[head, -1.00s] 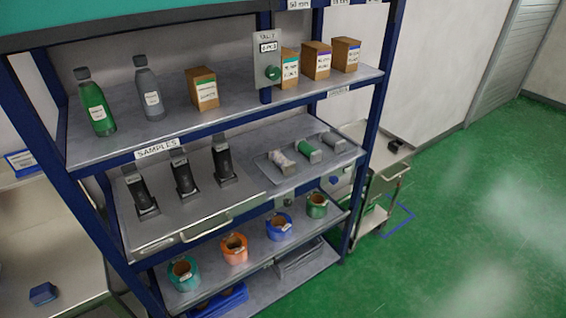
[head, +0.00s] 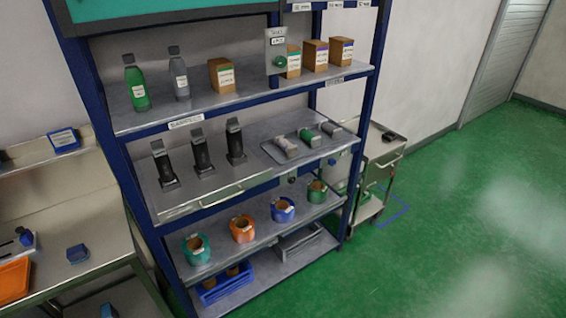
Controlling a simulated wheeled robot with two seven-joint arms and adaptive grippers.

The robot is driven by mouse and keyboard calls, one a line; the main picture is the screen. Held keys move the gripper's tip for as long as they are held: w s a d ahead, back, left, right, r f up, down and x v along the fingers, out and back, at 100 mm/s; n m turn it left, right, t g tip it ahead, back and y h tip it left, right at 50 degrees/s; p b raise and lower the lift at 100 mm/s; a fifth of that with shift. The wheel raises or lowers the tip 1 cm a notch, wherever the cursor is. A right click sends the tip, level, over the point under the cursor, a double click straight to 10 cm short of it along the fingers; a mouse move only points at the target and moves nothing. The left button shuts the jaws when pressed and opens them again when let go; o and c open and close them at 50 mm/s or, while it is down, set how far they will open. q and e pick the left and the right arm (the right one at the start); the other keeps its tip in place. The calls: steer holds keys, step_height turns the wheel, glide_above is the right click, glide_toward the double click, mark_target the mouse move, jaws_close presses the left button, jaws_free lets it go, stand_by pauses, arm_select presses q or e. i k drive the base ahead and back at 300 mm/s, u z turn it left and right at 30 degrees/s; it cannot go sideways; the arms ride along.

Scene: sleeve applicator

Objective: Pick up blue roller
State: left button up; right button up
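A blue ring-shaped roll (head: 283,209) with a white label stands on the lower shelf of the rack. It sits between an orange roll (head: 242,229) on its left and a green roll (head: 317,191) on its right. A teal roll (head: 196,250) stands at the left end. On the middle shelf, a grey tray (head: 300,158) holds a whitish, a green and a grey roller-like piece, none clearly blue. Neither of my grippers shows in the head view.
The blue rack (head: 369,125) carries bottles and boxes above and three black holders on the middle shelf. A bench (head: 95,200) with small blue objects and an orange tray (head: 14,281) stands left. A cart (head: 383,160) stands behind right. Green floor (head: 430,240) is clear at right.

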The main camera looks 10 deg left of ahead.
mark_target(291, 150)
steer(key=z, duration=0.1)
steer(key=k, duration=0.45)
steer(key=u, duration=1.3)
steer(key=i, duration=1.3)
steer(key=z, duration=0.15)
